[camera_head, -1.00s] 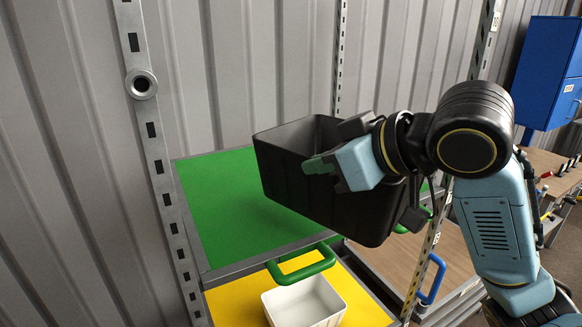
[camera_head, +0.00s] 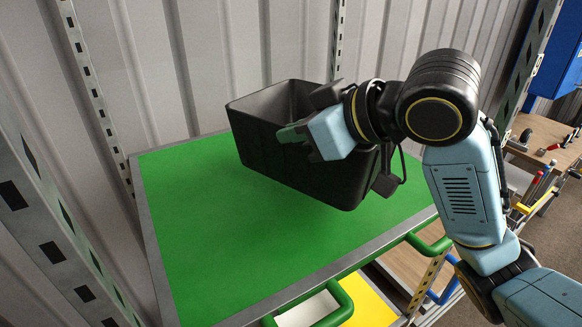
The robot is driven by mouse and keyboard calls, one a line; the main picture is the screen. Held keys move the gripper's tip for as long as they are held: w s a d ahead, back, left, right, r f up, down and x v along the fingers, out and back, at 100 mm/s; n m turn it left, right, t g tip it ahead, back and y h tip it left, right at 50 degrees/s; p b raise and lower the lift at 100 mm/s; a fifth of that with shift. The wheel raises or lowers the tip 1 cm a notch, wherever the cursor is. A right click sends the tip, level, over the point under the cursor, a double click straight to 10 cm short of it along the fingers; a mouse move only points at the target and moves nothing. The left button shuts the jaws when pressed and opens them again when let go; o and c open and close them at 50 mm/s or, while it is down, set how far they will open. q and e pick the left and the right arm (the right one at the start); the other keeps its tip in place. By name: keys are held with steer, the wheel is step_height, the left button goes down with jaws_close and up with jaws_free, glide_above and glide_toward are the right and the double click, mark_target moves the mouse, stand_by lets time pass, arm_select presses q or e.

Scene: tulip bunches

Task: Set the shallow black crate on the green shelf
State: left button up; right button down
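The black crate (camera_head: 290,170) is in the middle of the head view, over the back part of the green shelf (camera_head: 215,245). Its open top faces up and it looks slightly tilted. My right gripper (camera_head: 305,133) is at the crate's near right rim, shut on it, with a finger showing on the outside. The other finger is partly hidden behind the wall. Whether the crate's bottom touches the shelf I cannot tell for sure; it appears a little above it. My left gripper is not in the view.
Perforated metal posts (camera_head: 95,100) stand at the left and back. Green handles (camera_head: 335,305) are on the shelf's front edge. Below is a yellow shelf (camera_head: 368,303) with a white bin (camera_head: 308,312). A workbench (camera_head: 545,135) with tools stands at right. The shelf's front left is clear.

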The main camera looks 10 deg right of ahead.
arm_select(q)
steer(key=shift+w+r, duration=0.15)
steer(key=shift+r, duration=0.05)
arm_select(e)
step_height(320, 180, down, 7)
steer(key=shift+f, duration=0.2)
steer(key=shift+s+f, duration=0.1)
steer(key=shift+f, duration=0.05)
steer(key=c, duration=1.6)
jaws_free()
steer(key=shift+c, duration=0.2)
